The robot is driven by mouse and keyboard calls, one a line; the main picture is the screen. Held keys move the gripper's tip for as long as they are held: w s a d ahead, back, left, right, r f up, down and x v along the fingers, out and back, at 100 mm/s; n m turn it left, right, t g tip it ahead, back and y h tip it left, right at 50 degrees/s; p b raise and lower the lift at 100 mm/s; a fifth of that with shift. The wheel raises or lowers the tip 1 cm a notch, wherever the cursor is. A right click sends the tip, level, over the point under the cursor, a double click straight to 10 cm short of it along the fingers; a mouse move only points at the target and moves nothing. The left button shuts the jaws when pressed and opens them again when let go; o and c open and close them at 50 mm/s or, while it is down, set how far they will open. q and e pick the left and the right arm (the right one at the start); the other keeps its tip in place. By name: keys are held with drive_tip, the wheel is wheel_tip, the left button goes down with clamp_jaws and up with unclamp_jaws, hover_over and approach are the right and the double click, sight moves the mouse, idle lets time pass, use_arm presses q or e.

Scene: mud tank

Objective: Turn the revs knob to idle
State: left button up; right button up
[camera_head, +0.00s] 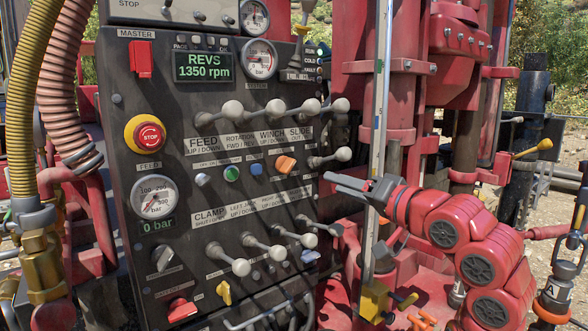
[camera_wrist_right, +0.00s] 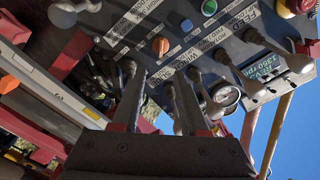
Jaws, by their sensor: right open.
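The control panel (camera_head: 240,215) carries a green REVS display (camera_head: 203,66) reading 1350 rpm. An orange knob (camera_head: 285,164) sits right of centre, in a row with a blue, a green and a pale knob; it also shows in the right wrist view (camera_wrist_right: 160,45). A grey knob (camera_head: 162,257), a red one and a yellow one (camera_head: 224,292) are lower down. I cannot read which is the revs knob. My right gripper (camera_head: 338,183) is open and empty, right of the panel, fingers toward it; its fingers (camera_wrist_right: 156,85) show in the wrist view. My left gripper is not in view.
Lever rows with round grey ends (camera_head: 232,109) stick out above and below the middle knobs. A red emergency stop (camera_head: 149,138) is at the left. A pale vertical rail (camera_head: 380,100) and red machinery stand right of the panel, near my right arm.

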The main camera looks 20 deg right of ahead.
sight(291, 168)
drive_tip(key=p+x, duration=0.3)
drive_tip(key=x, duration=1.1)
drive_tip(key=shift+w+a, duration=0.15)
drive_tip(key=shift+w, duration=0.2)
clamp_jaws()
